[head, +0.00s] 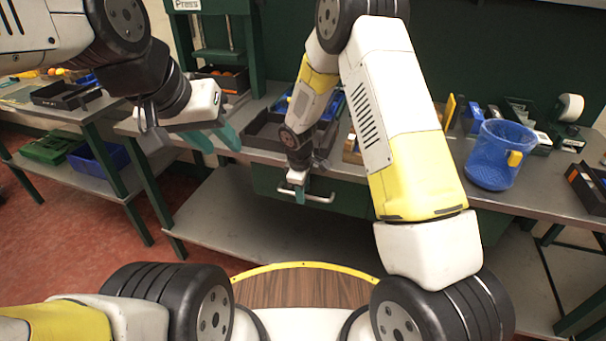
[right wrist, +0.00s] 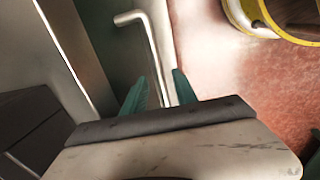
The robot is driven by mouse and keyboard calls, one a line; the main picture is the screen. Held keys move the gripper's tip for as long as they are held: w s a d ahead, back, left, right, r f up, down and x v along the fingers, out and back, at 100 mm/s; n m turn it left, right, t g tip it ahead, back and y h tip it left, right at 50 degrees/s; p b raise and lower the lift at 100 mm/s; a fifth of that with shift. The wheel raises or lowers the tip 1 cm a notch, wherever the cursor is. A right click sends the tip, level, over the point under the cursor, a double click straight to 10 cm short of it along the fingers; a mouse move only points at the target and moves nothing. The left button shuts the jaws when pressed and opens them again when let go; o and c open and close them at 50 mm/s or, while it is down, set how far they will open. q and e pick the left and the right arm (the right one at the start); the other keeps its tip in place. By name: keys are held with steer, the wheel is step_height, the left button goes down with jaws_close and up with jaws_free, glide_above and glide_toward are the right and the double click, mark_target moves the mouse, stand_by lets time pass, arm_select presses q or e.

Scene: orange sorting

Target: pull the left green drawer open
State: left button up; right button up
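The left green drawer (head: 265,184) sits under the edge of the metal workbench and looks shut. Its pale bar handle (head: 320,198) runs along the front. My left gripper (head: 214,139) is raised at the left, open and empty, away from the drawer.
Dark trays (head: 262,132) lie on the workbench above the drawer. A blue mesh bin (head: 500,155) stands at the right. A lower shelf (head: 240,215) is below. The floor space in front of the drawer looks free.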

jaws_close()
stand_by(1.4)
